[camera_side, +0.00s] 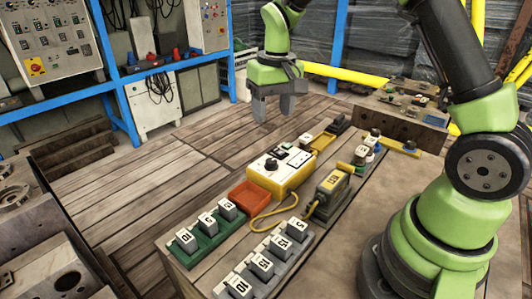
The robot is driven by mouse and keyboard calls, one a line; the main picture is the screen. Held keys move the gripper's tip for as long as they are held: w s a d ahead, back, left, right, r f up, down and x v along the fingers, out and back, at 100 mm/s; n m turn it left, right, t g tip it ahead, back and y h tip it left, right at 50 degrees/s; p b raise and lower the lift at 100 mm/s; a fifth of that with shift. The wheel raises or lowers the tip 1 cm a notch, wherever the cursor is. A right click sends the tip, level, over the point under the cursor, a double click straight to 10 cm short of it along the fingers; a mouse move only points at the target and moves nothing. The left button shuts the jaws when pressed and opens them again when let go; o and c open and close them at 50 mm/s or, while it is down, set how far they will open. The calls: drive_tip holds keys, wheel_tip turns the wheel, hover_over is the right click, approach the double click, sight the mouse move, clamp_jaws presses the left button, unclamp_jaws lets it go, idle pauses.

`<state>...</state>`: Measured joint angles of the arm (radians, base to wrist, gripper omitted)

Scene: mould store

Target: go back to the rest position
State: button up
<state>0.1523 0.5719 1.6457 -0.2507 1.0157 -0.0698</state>
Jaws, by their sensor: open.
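My gripper (273,108) hangs at the end of my green arm, in the upper middle of the side view. It points down and its two grey fingers are apart, with nothing between them. It appears well above the level of the workbench top (385,180), towards its far side. No object touches it.
On the bench are a yellow-and-white control box (281,167), an orange-red tray (250,195), a green rack (200,247) and a grey rack (265,272) with numbered blocks, and a yellow-grey device (332,190) with a cable. Metal moulds (45,265) stand at lower left.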

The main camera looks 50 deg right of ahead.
drive_tip(key=s+a+r+t, duration=0.35)
drive_tip(key=s+r, duration=0.45)
drive_tip(key=r, duration=0.3)
drive_tip(key=s+a+r+t+y, duration=0.1)
drive_tip(key=s+a+t+y, duration=0.1)
drive_tip(key=s, duration=1)
drive_tip(key=shift+a+r+t, duration=0.3)
drive_tip(key=shift+a+t, duration=0.25)
drive_tip(key=shift+a, duration=0.55)
